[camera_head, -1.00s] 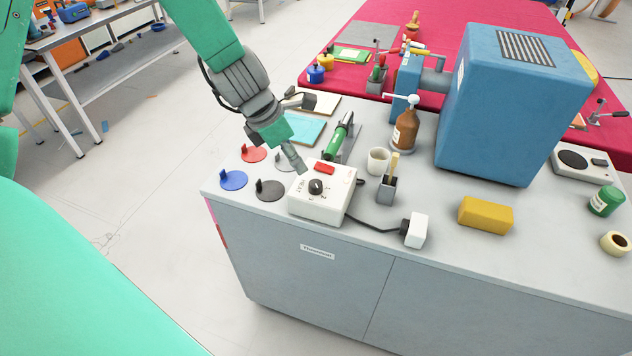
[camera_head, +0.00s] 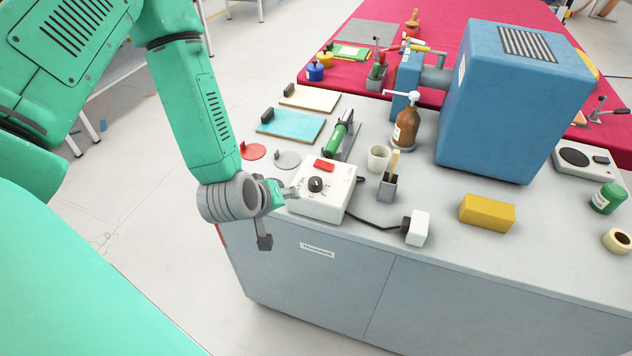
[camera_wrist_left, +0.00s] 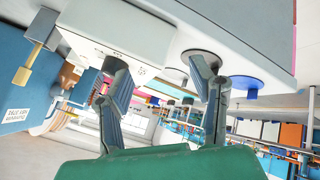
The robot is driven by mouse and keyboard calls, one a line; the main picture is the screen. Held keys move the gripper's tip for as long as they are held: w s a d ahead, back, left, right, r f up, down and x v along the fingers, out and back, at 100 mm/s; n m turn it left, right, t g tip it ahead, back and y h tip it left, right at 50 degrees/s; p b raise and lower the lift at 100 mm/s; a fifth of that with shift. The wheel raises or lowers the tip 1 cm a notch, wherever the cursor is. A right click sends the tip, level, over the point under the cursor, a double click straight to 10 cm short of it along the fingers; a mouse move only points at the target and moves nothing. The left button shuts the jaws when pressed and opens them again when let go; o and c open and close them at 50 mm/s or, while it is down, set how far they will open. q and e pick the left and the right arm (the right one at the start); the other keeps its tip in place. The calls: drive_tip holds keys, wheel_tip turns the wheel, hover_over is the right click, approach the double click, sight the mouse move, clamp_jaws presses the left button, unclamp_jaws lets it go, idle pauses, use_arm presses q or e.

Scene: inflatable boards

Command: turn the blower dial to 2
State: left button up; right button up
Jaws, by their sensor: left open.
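The white control box (camera_head: 318,206) stands near the front left of the grey cabinet top. It has a black dial (camera_head: 316,185) with markings around it and a red switch (camera_head: 325,164) behind the dial. The markings are too small to read. My left gripper (camera_head: 288,193) is low at the box's left side, pointing right toward the dial. In the left wrist view my gripper (camera_wrist_left: 166,85) is open with nothing between its fingers. The white box (camera_wrist_left: 125,30) is partly behind one finger there, and I cannot make out the dial.
The large blue machine (camera_head: 513,110) stands at the back right. A cable runs from the box to a white plug block (camera_head: 417,229). A white cup (camera_head: 378,159), brown bottle (camera_head: 406,125) and yellow block (camera_head: 487,212) stand to the right.

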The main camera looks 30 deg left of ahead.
sight(314, 182)
use_arm(q)
drive_tip(key=s+d+r+m+t, duration=0.3)
drive_tip(key=d+r+m+t, duration=0.15)
drive_tip(key=m, duration=0.45)
drive_tip(key=shift+t, duration=0.45)
drive_tip(key=b+x, duration=0.2)
drive_tip(key=b, duration=0.2)
drive_tip(key=b+x, duration=0.3)
drive_tip(key=b, duration=0.2)
drive_tip(key=b+x, duration=0.3)
drive_tip(key=b, duration=0.1)
drive_tip(key=shift+w+a+f+b, duration=0.1)
drive_tip(key=shift+a+f+b, duration=0.1)
drive_tip(key=shift+f+b, duration=0.15)
drive_tip(key=x, duration=0.4)
drive_tip(key=shift+r, duration=0.15)
drive_tip(key=shift+w+f, duration=0.25)
drive_tip(key=shift+w, duration=0.4)
clamp_jaws()
